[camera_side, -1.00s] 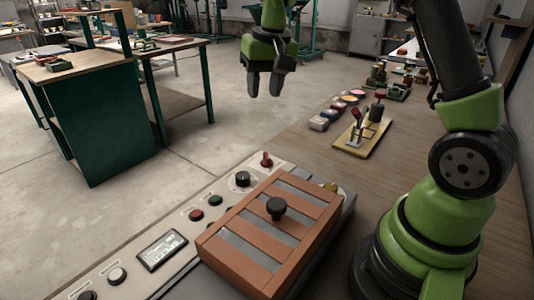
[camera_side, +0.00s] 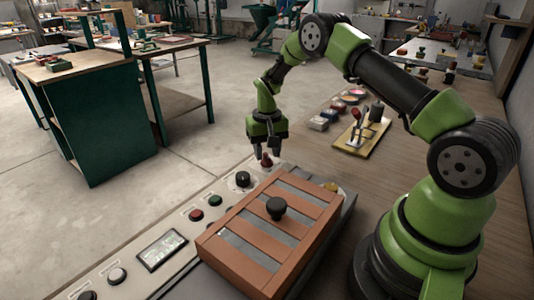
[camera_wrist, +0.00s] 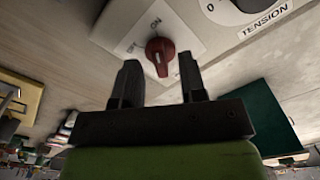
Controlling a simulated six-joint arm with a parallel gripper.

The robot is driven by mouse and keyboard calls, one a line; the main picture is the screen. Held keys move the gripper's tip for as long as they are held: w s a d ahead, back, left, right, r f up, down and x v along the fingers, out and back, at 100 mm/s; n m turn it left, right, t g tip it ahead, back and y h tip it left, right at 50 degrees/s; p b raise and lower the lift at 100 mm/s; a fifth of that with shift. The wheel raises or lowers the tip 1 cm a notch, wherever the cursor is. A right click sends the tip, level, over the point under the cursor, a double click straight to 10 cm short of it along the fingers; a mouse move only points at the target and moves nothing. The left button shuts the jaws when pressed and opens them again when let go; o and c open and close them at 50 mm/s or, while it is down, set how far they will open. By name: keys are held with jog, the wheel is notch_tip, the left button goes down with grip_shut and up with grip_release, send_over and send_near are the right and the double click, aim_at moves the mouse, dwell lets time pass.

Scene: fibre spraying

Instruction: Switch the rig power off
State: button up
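The rig power switch is a red rotary knob (camera_wrist: 160,52) on a light plate (camera_wrist: 185,22). The plate reads ON beside the knob, with a second, partly legible label to its left. In the side view the red knob (camera_side: 266,161) sits at the far end of the control panel (camera_side: 127,254). My gripper (camera_side: 270,153) points down just above it. In the wrist view my gripper (camera_wrist: 159,62) is open, with one dark finger on each side of the knob in the picture. I cannot tell whether the fingers touch it. The knob's exact pointing direction is unclear.
A black tension dial (camera_side: 242,179) is close beside the knob. Red (camera_side: 196,215) and green (camera_side: 215,200) buttons and a display (camera_side: 162,249) line the panel. A brown slatted cover (camera_side: 270,235) with a black knob lies alongside. A lever stand (camera_side: 361,138) is behind.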

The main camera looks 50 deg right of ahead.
jog(key=shift+f, duration=0.6)
grip_shut()
